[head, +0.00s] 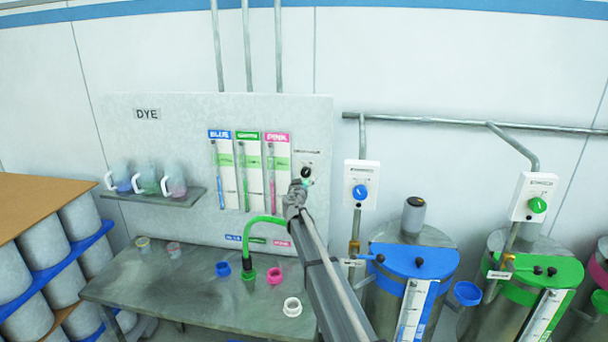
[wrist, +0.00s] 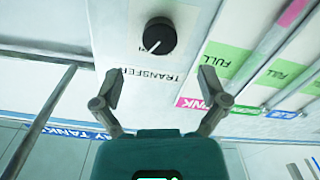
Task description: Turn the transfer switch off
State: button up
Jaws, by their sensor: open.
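The transfer switch is a round black knob (wrist: 159,36) on a pale panel, with the upside-down word TRANSFER beside it in the wrist view. Its white pointer mark is angled toward the lower left there, near a small printed mark. In the head view the knob (head: 306,172) shows at the right end of the dye panel, just above my gripper (head: 299,187). In the wrist view my gripper (wrist: 158,84) is open and empty. Its two fingers are spread wide, and the knob lies beyond the fingertips, apart from them.
The blue, green and pink gauges (head: 243,175) are left of the switch. A shelf (head: 160,199) holds several jugs. Below is a metal table (head: 170,290) with a green curved spout (head: 262,222) and coloured rings. A white box with a blue knob (head: 360,190) is to the right.

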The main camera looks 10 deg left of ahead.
aim_at(305, 174)
jog(key=w, duration=0.7)
jog(key=shift+w+d, duration=0.15)
jog(key=shift+w, duration=0.05)
jog(key=c, duration=1.1)
